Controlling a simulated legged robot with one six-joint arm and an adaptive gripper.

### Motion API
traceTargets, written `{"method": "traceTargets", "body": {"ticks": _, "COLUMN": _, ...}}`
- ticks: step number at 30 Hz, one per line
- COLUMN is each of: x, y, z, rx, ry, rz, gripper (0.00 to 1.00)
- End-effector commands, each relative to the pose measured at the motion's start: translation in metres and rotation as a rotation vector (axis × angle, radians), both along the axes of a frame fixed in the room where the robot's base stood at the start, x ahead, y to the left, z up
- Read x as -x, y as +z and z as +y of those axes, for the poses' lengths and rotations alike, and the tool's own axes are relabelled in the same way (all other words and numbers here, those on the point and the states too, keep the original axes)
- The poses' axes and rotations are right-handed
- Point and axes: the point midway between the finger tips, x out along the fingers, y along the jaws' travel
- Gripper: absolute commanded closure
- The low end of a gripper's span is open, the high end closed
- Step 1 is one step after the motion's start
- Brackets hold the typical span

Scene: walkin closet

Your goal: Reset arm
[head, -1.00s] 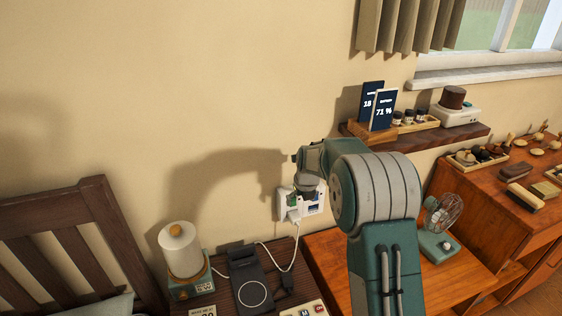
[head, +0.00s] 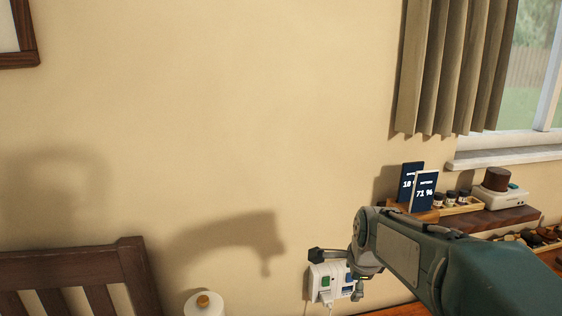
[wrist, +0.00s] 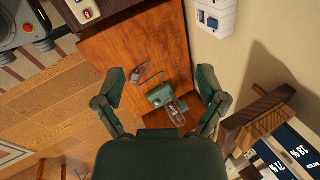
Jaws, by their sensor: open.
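In the head view the fingers are too small and overlapped to tell clearly.
A wall shelf (head: 505,220) holds two dark display cards (head: 424,190) and a white device (head: 497,195). A wooden chair back (head: 75,265) and a lamp (head: 204,303) are at lower left.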

Motion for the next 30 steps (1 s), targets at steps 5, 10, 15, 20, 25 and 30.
{"method": "traceTargets", "body": {"ticks": 5, "x": 0.042, "y": 0.019, "z": 0.000, "rx": 0.110, "ry": 0.249, "rz": -0.031, "gripper": 0.10}}
{"method": "traceTargets", "body": {"ticks": 10, "x": 0.081, "y": 0.029, "z": 0.000, "rx": 0.219, "ry": 0.487, "rz": -0.053, "gripper": 0.10}}
{"method": "traceTargets", "body": {"ticks": 15, "x": 0.120, "y": 0.033, "z": 0.000, "rx": 0.333, "ry": 0.723, "rz": -0.074, "gripper": 0.10}}
{"method": "traceTargets", "body": {"ticks": 20, "x": 0.155, "y": 0.033, "z": 0.000, "rx": 0.441, "ry": 0.942, "rz": -0.090, "gripper": 0.10}}
{"method": "traceTargets", "body": {"ticks": 25, "x": 0.191, "y": 0.028, "z": -0.001, "rx": 0.562, "ry": 1.172, "rz": -0.104, "gripper": 0.10}}
{"method": "traceTargets", "body": {"ticks": 30, "x": 0.218, "y": 0.020, "z": -0.002, "rx": 0.660, "ry": 1.360, "rz": -0.109, "gripper": 0.10}}
